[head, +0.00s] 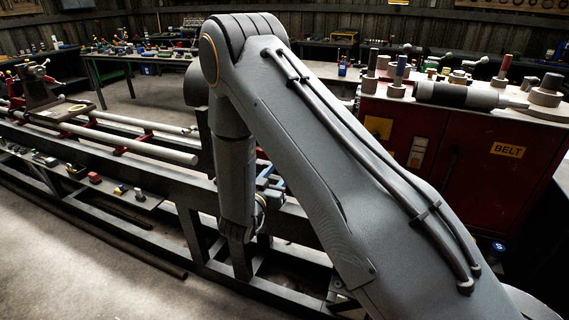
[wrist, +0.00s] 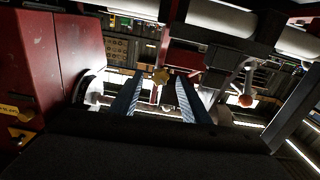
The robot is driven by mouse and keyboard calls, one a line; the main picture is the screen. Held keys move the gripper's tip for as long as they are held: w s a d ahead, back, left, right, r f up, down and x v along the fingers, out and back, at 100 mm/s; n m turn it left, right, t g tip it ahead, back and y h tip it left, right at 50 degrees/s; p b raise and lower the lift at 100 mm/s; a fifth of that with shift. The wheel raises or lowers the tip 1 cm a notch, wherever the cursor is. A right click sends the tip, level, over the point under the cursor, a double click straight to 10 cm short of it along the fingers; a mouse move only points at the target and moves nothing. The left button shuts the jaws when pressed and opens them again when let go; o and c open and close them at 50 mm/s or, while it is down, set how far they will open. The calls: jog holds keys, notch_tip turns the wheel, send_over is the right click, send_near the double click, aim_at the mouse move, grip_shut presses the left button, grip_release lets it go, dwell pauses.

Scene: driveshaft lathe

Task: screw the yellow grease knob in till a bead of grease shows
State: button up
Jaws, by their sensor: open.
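A small yellow knob (wrist: 161,76), which looks like the grease knob, shows near the middle of the wrist view. It lies beyond and between the fingertips of my gripper (wrist: 159,86) in the picture. The two fingers are apart with nothing held between them. I cannot tell how far the knob is from the fingertips. No grease bead can be made out at this size. In the head view my arm bends down over the lathe bed (head: 190,190), and I cannot make out the knob or the fingers there.
A red cabinet marked BELT (head: 508,150) stands at the right with loose parts on top. Long pale shafts (head: 130,140) run along the lathe at the left. A red-tipped lever (wrist: 245,99) shows right of my fingers in the wrist view. A dark red housing (wrist: 80,55) stands left.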

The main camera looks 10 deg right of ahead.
jog(key=shift+p+x, duration=0.55)
jog(key=shift+x, duration=1.8)
jog(key=c, duration=1.1)
